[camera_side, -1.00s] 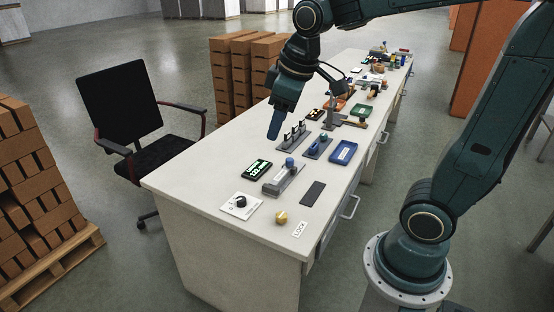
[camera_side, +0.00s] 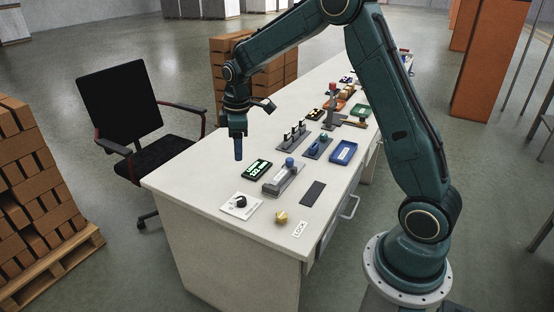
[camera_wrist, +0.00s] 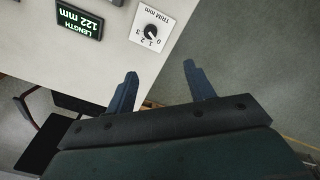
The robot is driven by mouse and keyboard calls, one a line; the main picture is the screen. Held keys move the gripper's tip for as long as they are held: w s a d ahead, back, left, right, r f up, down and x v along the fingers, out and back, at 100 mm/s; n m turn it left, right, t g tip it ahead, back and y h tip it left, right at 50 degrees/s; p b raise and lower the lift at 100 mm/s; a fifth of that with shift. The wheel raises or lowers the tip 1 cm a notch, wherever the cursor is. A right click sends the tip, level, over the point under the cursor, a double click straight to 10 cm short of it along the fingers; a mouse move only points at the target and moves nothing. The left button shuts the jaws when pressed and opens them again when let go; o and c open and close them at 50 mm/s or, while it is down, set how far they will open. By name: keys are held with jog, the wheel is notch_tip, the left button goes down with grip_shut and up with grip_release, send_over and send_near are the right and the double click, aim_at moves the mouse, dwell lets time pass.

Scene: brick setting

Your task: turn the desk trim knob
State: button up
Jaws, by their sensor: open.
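The trim knob (camera_side: 241,201) is a small black knob on a white plate near the desk's front left corner. My gripper (camera_side: 238,157) points down above the desk, up and behind the knob in the side view. In the wrist view my gripper (camera_wrist: 158,82) shows two blue fingers apart with nothing between them, the knob beyond their tips.
A black display (camera_side: 257,169) reads "LENGTH 122 mm" in the wrist view. A grey slide fixture (camera_side: 283,179) with a blue knob, a yellow knob (camera_side: 281,217) and a "LOCK" label (camera_side: 300,229) are nearby. A chair (camera_side: 125,110) stands left of the desk (camera_side: 200,180).

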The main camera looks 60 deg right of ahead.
jog(key=n, duration=0.1)
send_over(241, 198)
notch_tip(241, 198, down, 8)
jog(key=shift+a+r+g, duration=0.1)
jog(key=shift+g, duration=0.3)
jog(key=shift+f, duration=6.85)
jog(key=c, duration=1)
jog(key=shift+o, duration=0.2)
